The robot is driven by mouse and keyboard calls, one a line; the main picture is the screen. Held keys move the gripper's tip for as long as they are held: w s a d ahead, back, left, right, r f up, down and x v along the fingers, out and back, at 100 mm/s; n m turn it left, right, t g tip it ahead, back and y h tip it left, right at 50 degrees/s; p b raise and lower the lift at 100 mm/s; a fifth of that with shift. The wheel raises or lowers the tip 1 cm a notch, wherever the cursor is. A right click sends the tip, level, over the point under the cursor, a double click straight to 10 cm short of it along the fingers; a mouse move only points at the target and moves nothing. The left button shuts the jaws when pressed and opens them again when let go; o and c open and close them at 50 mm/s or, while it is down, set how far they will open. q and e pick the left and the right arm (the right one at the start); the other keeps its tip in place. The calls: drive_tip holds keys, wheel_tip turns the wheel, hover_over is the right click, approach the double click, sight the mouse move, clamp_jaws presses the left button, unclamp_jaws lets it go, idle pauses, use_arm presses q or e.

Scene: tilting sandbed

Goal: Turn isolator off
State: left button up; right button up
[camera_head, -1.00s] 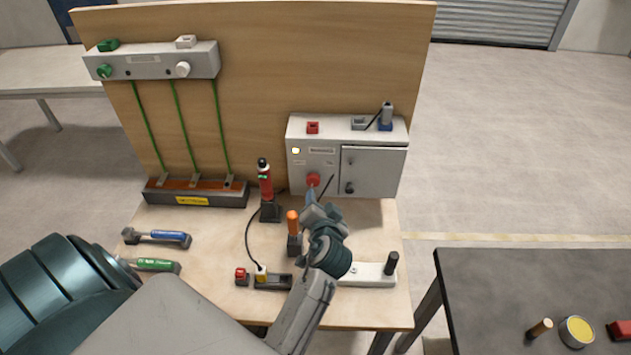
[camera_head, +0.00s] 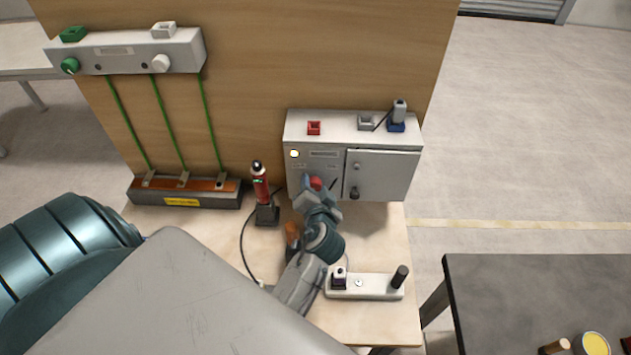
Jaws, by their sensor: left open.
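The isolator box is a light grey cabinet (camera_head: 385,172) at the back of the wooden table, against the plywood board. Its red rotary knob (camera_head: 316,183) is on the left part of the front face, with a lit pale yellow lamp (camera_head: 294,154) above it. My left gripper (camera_head: 311,183) is open, its fingertips right at the red knob and partly covering it. I cannot tell whether the fingers touch the knob. The cabinet's right part has a closed door with a dark handle (camera_head: 354,193). My right gripper does not show.
A red tester (camera_head: 261,183) stands left of my gripper. An orange-handled item (camera_head: 291,232) is partly behind my arm. A grey bar box (camera_head: 125,50) hangs on the board above a terminal strip (camera_head: 185,194).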

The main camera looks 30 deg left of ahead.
use_arm(q)
drive_tip(key=shift+d, duration=0.1)
drive_tip(key=shift+c, duration=0.7)
drive_tip(key=shift+s, duration=0.1)
drive_tip(key=c, duration=0.4)
drive_tip(key=shift+c, duration=0.8)
drive_tip(key=shift+n+h+b, duration=0.4)
drive_tip(key=shift+n+b, duration=0.2)
drive_tip(key=shift+b, duration=0.25)
drive_tip(key=shift+f+n+t+h+b, duration=0.1)
drive_tip(key=shift+n+t+h+b, duration=0.3)
drive_tip(key=shift+n+b, duration=0.55)
drive_tip(key=n+b, duration=0.1)
drive_tip(key=n+t+h+b, duration=0.1)
drive_tip(key=n+b, duration=0.1)
drive_tip(key=b, duration=0.1)
drive_tip(key=shift+s+a+n+h, duration=0.15)
drive_tip(key=shift+a+n+h, duration=0.1)
drive_tip(key=shift+n+h, duration=0.15)
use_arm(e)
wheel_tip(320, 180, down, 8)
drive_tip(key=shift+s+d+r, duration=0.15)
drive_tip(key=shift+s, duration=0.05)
use_arm(q)
drive_tip(key=shift+r, duration=0.2)
